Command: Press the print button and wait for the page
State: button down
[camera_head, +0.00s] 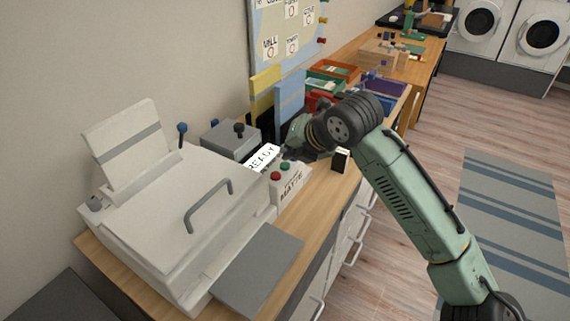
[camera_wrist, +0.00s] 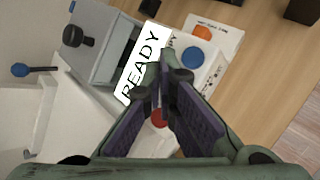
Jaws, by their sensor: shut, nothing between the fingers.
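The white printer (camera_head: 185,215) stands on the wooden counter, with a handle on its lid and a grey tray (camera_head: 260,270) at its front. No page shows on this tray. A white display reading READY (camera_head: 262,158) shows beside its control panel; it also shows in the wrist view (camera_wrist: 140,62). The panel has a red button (camera_head: 275,176) and a green button (camera_head: 285,166), above a MATTE label. The wrist view shows a red button (camera_wrist: 158,118), partly hidden by my fingers, and a blue button (camera_wrist: 193,57). My gripper (camera_wrist: 165,68) is shut and empty over the panel; contact cannot be told.
A grey box with a dark knob (camera_head: 231,138) stands behind the panel. An orange button (camera_wrist: 203,32) is beyond the blue one. A small dark block (camera_head: 340,160) is right of my gripper. Coloured trays (camera_head: 325,82) and folders (camera_head: 290,92) stand farther along the counter.

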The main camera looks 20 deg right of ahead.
jog(key=shift+f, duration=0.15)
jog(key=shift+f+b, duration=0.3)
jog(key=shift+b, duration=0.25)
